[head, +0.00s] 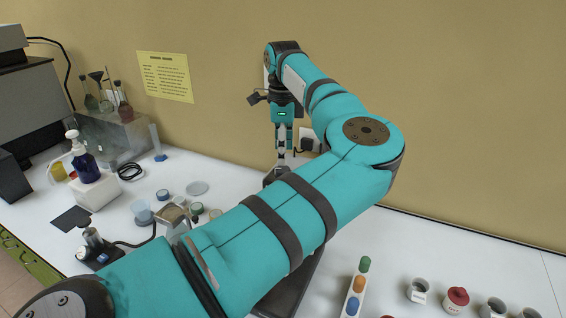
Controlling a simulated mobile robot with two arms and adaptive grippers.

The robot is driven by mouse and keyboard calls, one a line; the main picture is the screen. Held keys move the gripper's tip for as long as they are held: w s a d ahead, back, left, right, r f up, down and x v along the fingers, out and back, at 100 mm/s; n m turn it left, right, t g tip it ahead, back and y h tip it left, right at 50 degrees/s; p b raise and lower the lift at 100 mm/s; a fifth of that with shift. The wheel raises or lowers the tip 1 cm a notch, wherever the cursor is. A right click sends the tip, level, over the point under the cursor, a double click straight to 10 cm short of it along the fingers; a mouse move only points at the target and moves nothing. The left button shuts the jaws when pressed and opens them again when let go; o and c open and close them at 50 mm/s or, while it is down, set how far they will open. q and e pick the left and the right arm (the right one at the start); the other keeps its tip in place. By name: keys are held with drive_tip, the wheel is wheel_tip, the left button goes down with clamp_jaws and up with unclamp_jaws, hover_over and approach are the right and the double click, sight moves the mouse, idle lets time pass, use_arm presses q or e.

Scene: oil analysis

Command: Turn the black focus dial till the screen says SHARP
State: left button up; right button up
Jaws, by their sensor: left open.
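My left arm reaches across the middle of the head view, and my left gripper (281,160) hangs fingers down near the back wall. It is open. A dark part (275,177) shows just below the fingertips, mostly hidden by my arm. I cannot tell whether it is the focus dial or whether the fingers touch it. A dark base (291,286) shows below my forearm. No screen reading is visible. My right gripper is not in view.
A blue pump bottle (84,160), small dishes (197,188) and a black device with a metal post (95,245) stand at left. A rack with coloured caps (355,290) and labelled cups (457,298) are at front right. The white bench (440,245) is clear behind them.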

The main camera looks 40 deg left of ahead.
sight(283, 169)
use_arm(q)
wheel_tip(283, 169, down, 4)
drive_tip(key=shift+s+f+p, duration=0.1)
drive_tip(key=shift+p, duration=0.5)
drive_tip(key=shift+f, duration=0.65)
